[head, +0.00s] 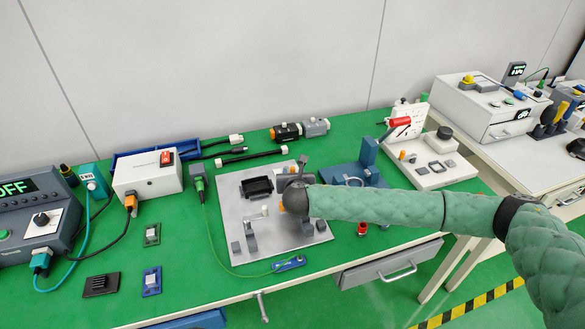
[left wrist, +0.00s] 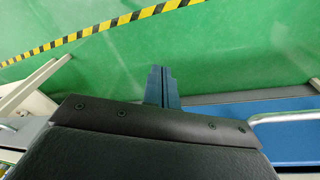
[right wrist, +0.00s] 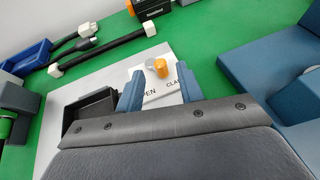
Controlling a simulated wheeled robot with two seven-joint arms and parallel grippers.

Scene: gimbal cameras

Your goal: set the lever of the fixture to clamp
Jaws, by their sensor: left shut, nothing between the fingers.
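The fixture's label plate (right wrist: 160,97) is white and shows part of "OPEN" on the left and part of "CLAMP" on the right. Above it stands the lever, with a white part and an orange knob (right wrist: 161,68). I cannot tell which label the lever points to. My right gripper (right wrist: 159,86) is open, its blue fingers to either side of the lever, with gaps showing. In the head view my right arm hides most of the fixture. My left gripper (left wrist: 162,85) is shut and empty, above the green floor.
The fixture is on a grey board (head: 233,208) with a black tray (head: 257,188) and small blocks. A blue stand (head: 358,174) is close on the right. A white box (head: 148,176) and a power supply (head: 35,220) stand left. The front of the green table is partly clear.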

